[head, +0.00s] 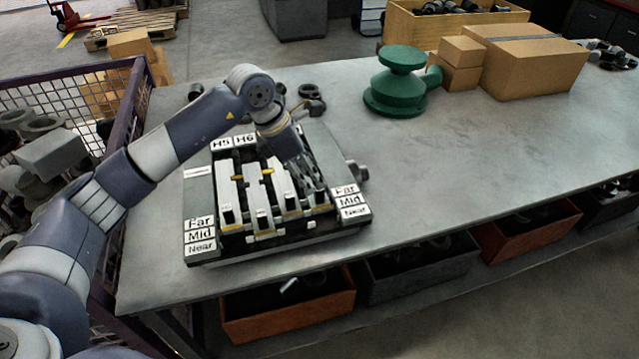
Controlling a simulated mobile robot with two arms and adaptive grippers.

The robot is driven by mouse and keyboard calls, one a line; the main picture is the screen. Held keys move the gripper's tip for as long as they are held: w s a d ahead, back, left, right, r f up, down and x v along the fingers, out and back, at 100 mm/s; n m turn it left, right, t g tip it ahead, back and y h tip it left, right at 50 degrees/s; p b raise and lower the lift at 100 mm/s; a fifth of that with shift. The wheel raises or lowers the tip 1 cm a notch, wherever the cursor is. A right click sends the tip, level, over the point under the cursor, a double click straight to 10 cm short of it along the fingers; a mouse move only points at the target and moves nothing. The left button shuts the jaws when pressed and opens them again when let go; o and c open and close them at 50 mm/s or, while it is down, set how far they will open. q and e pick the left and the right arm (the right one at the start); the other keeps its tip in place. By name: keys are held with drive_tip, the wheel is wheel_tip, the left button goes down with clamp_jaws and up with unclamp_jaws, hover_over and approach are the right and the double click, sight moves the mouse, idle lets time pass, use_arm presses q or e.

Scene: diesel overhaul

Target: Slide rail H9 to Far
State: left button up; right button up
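The rail fixture (205,258) sits on the grey workbench, with several pale sliding rails side by side. Labels H5 (222,144) and H6 (244,140) show at its back edge; the labels further right are hidden behind my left arm, so I cannot read H9. Far, Mid and Near marks stand on the left plate (199,233) and the right plate (350,202). My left gripper (316,188) points down at the rightmost rails. Its fingers are small and dark there, and I cannot tell whether they touch or grip a rail. My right gripper is out of view.
A green metal part (395,85) and cardboard boxes (525,60) stand at the back of the workbench (480,140). Small dark parts lie behind the fixture. A wire cage (125,120) borders the left side. The bench right of the fixture is clear.

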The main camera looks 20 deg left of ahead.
sight(315, 203)
use_arm(q)
drive_tip(key=p+x, duration=0.1)
drive_tip(key=x, duration=0.2)
drive_tip(key=shift+w+d+f, duration=0.1)
drive_tip(key=shift+w+f, duration=0.1)
drive_tip(key=x, duration=0.3)
drive_tip(key=shift+f+p, duration=0.1)
drive_tip(key=shift+p, duration=0.25)
drive_tip(key=shift+w, duration=0.1)
drive_tip(key=shift+c, duration=0.3)
clamp_jaws()
drive_tip(key=w+a+b, duration=0.1)
drive_tip(key=w+b, duration=0.1)
drive_tip(key=b, duration=0.1)
drive_tip(key=shift+w+a+f, duration=0.15)
drive_tip(key=shift+w+a, duration=0.2)
drive_tip(key=shift+a, duration=0.05)
drive_tip(key=shift+w+a, duration=0.2)
drive_tip(key=shift+w, duration=0.05)
drive_tip(key=shift+r, duration=0.3)
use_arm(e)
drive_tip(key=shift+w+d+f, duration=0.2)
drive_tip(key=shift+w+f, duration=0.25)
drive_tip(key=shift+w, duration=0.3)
